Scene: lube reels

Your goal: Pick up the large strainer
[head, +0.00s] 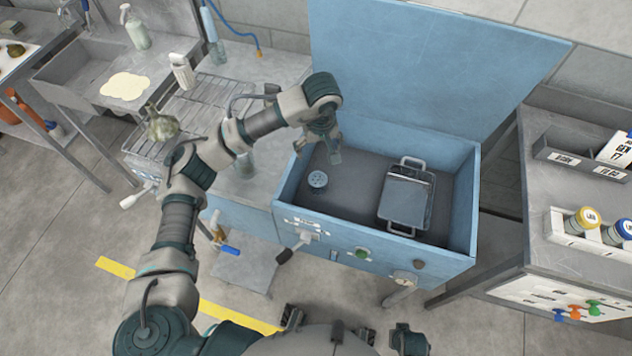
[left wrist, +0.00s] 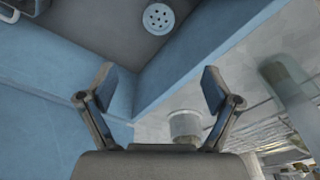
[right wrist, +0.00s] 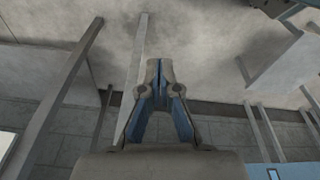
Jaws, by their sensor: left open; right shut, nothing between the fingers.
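A large rectangular metal strainer or basket (head: 405,200) with a loop handle at each end lies in the open blue tub (head: 290,190), on the right side of its dark floor. A small round strainer with holes in its top (head: 318,180) sits at the left of the floor; it also shows in the left wrist view (left wrist: 158,17). My left gripper (head: 328,150) is open and empty, above the tub's back left part, left of the large strainer and apart from both. My right gripper (right wrist: 160,72) is shut and empty, seen in the right wrist view away from the tub.
The raised blue lid (head: 430,70) stands behind the tub. A wire rack (head: 205,105) and a sink (head: 100,75) are to the left. A grey bench (head: 560,210) with bottles (head: 581,220) and a grey bin (head: 570,150) stands to the right. Valve handles stick out from the tub's front.

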